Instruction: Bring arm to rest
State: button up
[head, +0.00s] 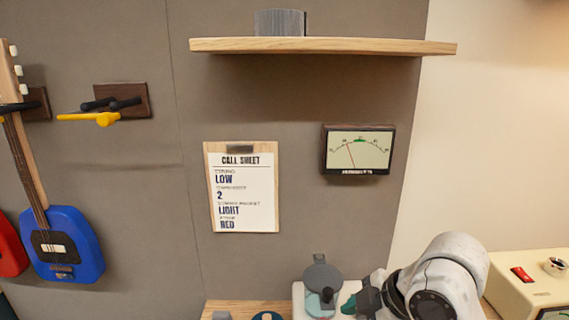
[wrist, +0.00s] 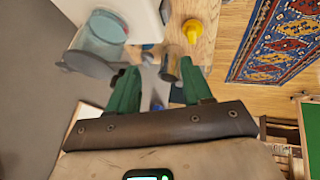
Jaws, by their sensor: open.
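My gripper (head: 362,300) shows at the bottom of the head view, at the left end of my white arm. Its dark green fingers lie just right of a grey round-lidded container (head: 322,276). In the wrist view my gripper (wrist: 158,88) has its two green fingers spread apart. A small grey-brown cylinder (wrist: 169,64) shows between and beyond the fingertips; I cannot tell its distance, and nothing looks clamped. A glass-like container with a bluish lid (wrist: 106,27) is at the upper left of the wrist view.
A cream box with a red switch (head: 522,274) stands right of my arm. A yellow object (wrist: 192,31) sits on a wooden surface (wrist: 206,12). A shelf (head: 340,46), meter (head: 358,150), call sheet (head: 242,190) and blue guitar (head: 66,250) are on the wall. A patterned rug (wrist: 280,45) lies right.

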jog(key=s+d+f+m+h, duration=0.1)
jog(key=s+d+f+m, duration=0.2)
jog(key=s+f+m, duration=1.1)
jog(key=s+d+f+m+g+h, duration=0.1)
jog(key=s+d+f+m+h, duration=0.1)
jog(key=s+d+f, duration=0.3)
jog(key=s+d+f+m+g+h, duration=0.1)
jog(key=s+d+f, duration=0.4)
jog(key=s, duration=0.6)
jog(key=shift+s+d+f+m+h, duration=0.15)
jog(key=shift+s+d+m+h, duration=0.25)
jog(key=shift+d+m+h, duration=0.55)
jog(key=shift+d+n, duration=0.15)
jog(key=shift+n, duration=0.2)
